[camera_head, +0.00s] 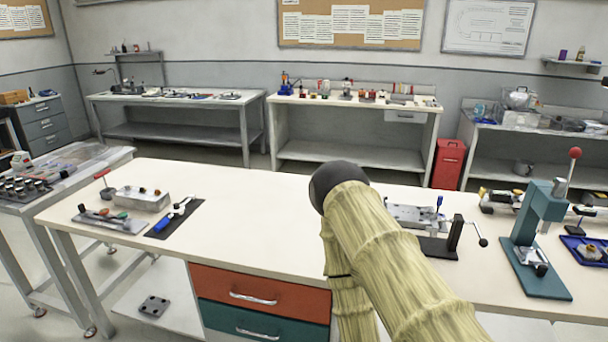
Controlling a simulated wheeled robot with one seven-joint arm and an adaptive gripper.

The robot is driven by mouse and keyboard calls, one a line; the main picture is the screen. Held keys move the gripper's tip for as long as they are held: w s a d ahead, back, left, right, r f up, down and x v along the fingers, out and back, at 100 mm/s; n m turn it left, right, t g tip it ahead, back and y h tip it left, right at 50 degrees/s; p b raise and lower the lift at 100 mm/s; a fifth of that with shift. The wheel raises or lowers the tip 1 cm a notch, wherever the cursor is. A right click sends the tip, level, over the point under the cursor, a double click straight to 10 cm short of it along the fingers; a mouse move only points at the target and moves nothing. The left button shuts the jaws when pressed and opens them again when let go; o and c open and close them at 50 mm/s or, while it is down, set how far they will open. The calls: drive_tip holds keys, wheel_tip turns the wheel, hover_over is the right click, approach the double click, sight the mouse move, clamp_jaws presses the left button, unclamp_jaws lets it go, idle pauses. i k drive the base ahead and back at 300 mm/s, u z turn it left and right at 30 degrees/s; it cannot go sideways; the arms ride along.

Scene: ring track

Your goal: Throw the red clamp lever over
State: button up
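A small lever with a red handle (102,174) stands at the left end of the long workbench, beside a grey metal block (141,199). A red ball knob (574,153) tops the upright lever of a teal press (540,215) at the right. My arm, in a pale ribbed sleeve, crosses the middle of the view and hides part of the bench. My gripper is not in view.
A dark mat (163,230) with a blue-handled tool lies right of the block, and a grey plate (117,225) with small parts lies in front. A black crank stand (440,247) stands right of my arm. The bench (255,215) is clear between mat and arm.

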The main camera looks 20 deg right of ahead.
sight(440, 198)
drive_tip(key=k, duration=0.5)
drive_tip(key=z, duration=1.6)
drive_tip(key=i, duration=1.15)
drive_tip(key=u, duration=0.65)
drive_tip(key=k, duration=0.35)
drive_tip(key=z, duration=0.35)
